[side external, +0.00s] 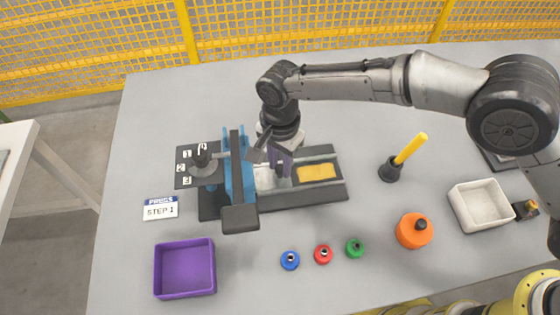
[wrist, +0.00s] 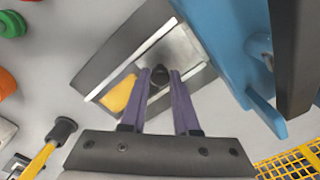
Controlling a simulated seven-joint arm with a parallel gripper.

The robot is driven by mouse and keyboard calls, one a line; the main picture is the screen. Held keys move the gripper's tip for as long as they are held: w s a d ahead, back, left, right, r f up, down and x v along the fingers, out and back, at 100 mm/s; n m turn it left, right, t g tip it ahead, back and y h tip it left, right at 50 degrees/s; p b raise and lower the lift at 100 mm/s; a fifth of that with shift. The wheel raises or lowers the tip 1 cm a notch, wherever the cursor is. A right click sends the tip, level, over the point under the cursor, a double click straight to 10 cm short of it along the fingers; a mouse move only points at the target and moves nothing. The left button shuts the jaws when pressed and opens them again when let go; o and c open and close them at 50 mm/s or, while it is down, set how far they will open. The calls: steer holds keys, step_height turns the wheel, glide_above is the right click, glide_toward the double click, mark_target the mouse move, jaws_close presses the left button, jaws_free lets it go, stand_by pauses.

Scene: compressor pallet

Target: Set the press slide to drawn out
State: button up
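The press slide (side external: 265,179) is a silver plate in the dark channel of the press base (side external: 230,205). Its left end is at the blue press frame (side external: 228,160). A dark knob stands on the slide and shows in the wrist view (wrist: 160,75). My gripper (side external: 281,166) points down at the knob, with its purple fingers on either side. A yellow patch (side external: 317,172) lies in the channel right of the slide.
A black lever (side external: 201,155) stands on the numbered plate left of the press. A purple tray (side external: 185,268), blue, red and green round parts, an orange part (side external: 413,231), a white bin (side external: 481,205) and a yellow-handled tool (side external: 408,150) stand apart. The channel's right end looks clear.

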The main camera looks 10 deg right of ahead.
jaws_close()
stand_by(0.9)
steer(key=d, duration=1)
steer(key=shift+d, duration=0.3)
steer(key=o, duration=0.6)
jaws_free()
steer(key=shift+d, duration=0.1)
steer(key=shift+o, duration=0.7)
